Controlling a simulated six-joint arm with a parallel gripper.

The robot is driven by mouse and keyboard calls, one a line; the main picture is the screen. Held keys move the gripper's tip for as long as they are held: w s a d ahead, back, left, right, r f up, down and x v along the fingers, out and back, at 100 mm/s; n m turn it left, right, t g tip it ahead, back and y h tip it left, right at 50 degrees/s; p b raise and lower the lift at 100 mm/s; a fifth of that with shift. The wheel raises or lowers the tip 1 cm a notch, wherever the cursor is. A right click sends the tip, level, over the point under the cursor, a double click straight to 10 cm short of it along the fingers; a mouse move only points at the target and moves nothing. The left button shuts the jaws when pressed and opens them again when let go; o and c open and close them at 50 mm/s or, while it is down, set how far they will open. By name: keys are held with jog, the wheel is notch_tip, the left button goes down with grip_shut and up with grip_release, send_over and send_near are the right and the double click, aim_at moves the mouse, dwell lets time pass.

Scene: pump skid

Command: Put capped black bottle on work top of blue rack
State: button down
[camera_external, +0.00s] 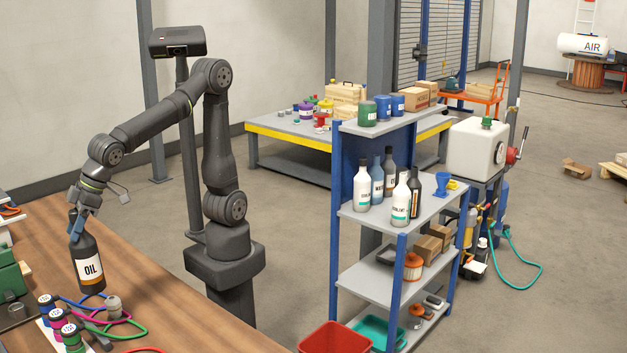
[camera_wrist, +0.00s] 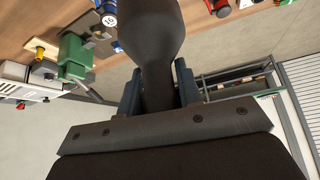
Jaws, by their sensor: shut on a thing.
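The capped black bottle (camera_external: 88,262) has a white label reading OIL and is upright at the wooden bench on the left. My gripper (camera_external: 80,212) is shut on its upper part; its fingers also show on either side of the bottle in the wrist view (camera_wrist: 158,88). The dark bottle (camera_wrist: 150,35) fills the top middle of the wrist view. I cannot tell whether its base touches the bench. The blue rack (camera_external: 397,280) stands right of centre. Its work top (camera_external: 430,207) is the grey middle shelf, holding several bottles and a blue funnel (camera_external: 445,187).
The wooden bench (camera_external: 170,270) holds coloured cylinders and cables (camera_external: 125,320) close to the bottle, and a green box (camera_external: 12,280). The rack's top shelf (camera_external: 385,127) carries cans above the work top. A red bin (camera_external: 327,338) is at the rack's foot.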

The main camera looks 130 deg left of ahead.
aim_at(79, 244)
jog(key=shift+f, duration=2.5)
jog(key=w+d+f, duration=0.2)
jog(key=w+f, duration=0.9)
jog(key=shift+w+d, duration=0.15)
jog(key=shift+d, duration=0.2)
jog(key=shift+f, duration=0.1)
jog(key=c, duration=1)
grip_release()
